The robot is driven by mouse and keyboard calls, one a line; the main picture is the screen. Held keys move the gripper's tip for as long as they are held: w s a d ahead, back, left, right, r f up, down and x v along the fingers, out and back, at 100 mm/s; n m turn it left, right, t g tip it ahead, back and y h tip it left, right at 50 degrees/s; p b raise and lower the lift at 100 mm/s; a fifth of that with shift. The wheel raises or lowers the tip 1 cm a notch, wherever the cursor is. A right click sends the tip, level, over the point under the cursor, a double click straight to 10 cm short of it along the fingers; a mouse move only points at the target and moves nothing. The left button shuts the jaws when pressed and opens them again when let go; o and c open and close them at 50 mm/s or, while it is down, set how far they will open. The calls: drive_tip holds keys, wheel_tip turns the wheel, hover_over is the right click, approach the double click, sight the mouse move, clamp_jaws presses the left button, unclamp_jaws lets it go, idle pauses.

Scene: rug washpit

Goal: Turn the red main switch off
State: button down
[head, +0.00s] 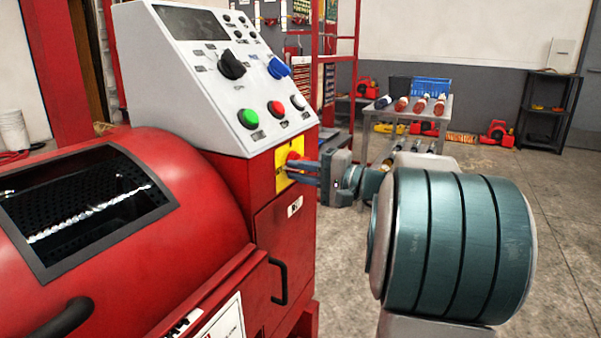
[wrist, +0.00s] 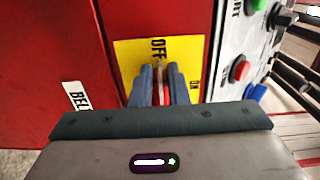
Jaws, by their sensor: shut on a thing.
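The red main switch (head: 293,157) sits on a yellow plate (head: 281,171) on the side of the red machine, below the sloped control panel. In the wrist view the yellow plate (wrist: 129,54) carries the words OFF and ON. My gripper (head: 297,171) reaches the switch from the right in the head view. In the wrist view its two blue-grey fingers (wrist: 159,82) stand on either side of the red switch handle (wrist: 160,92) and are shut on it. The handle lines up with the word OFF. The fingers and palm hide part of the switch.
The panel above has a green button (head: 248,118), a red button (head: 276,108), a black knob (head: 232,66) and a blue knob (head: 279,69). A black door handle (head: 279,281) juts out below.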

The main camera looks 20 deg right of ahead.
drive_tip(key=c, duration=1.4)
unclamp_jaws()
drive_tip(key=shift+w+d+r, duration=0.1)
drive_tip(key=shift+d+r, duration=0.05)
drive_tip(key=shift+d, duration=0.25)
drive_tip(key=shift+w, duration=0.1)
drive_tip(key=p+v, duration=0.3)
drive_tip(key=v, duration=1.1)
drive_tip(key=shift+f, duration=0.2)
drive_tip(key=shift+w+a, duration=0.1)
